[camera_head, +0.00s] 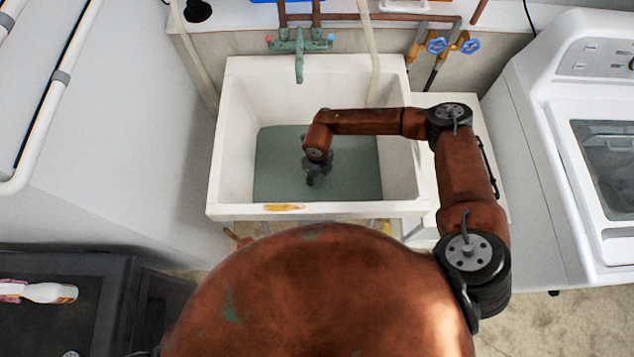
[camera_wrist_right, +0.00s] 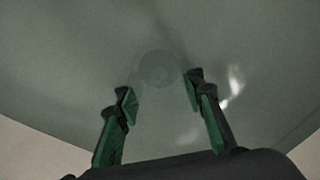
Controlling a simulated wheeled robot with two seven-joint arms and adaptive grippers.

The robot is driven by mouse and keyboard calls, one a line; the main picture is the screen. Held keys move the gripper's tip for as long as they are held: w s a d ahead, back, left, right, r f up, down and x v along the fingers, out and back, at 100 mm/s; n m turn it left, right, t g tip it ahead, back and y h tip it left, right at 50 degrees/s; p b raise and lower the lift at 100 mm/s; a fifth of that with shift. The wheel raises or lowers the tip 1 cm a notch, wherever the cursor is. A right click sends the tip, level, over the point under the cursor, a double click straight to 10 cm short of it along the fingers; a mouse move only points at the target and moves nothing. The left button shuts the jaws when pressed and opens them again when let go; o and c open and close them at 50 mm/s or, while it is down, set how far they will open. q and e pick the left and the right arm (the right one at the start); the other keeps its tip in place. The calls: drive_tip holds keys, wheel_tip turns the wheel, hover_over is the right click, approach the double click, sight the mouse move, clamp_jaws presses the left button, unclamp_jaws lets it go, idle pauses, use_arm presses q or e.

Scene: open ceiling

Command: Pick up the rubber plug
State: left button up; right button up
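My right arm reaches over the white sink (camera_head: 232,130), with its gripper (camera_head: 316,175) low in the basin at the greyish-green water (camera_head: 275,170). In the right wrist view the right gripper (camera_wrist_right: 160,92) is open, its two dark and green fingers apart with nothing between them. A faint round shape (camera_wrist_right: 157,70), probably the rubber plug, shows through the murky water just beyond the fingertips. It looks apart from the fingers. I cannot make it out in the head view. My left gripper is not in view.
The sink walls surround my right gripper. A green tap (camera_head: 298,62) hangs over the back of the basin. A washing machine (camera_head: 570,130) stands at right. A black object (camera_head: 198,10) is at upper left. A dark cart (camera_head: 60,300) with a white bottle (camera_head: 50,292) is at lower left.

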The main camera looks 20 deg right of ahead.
drive_tip(key=shift+f, duration=0.65)
drive_tip(key=shift+c, duration=0.3)
clamp_jaws()
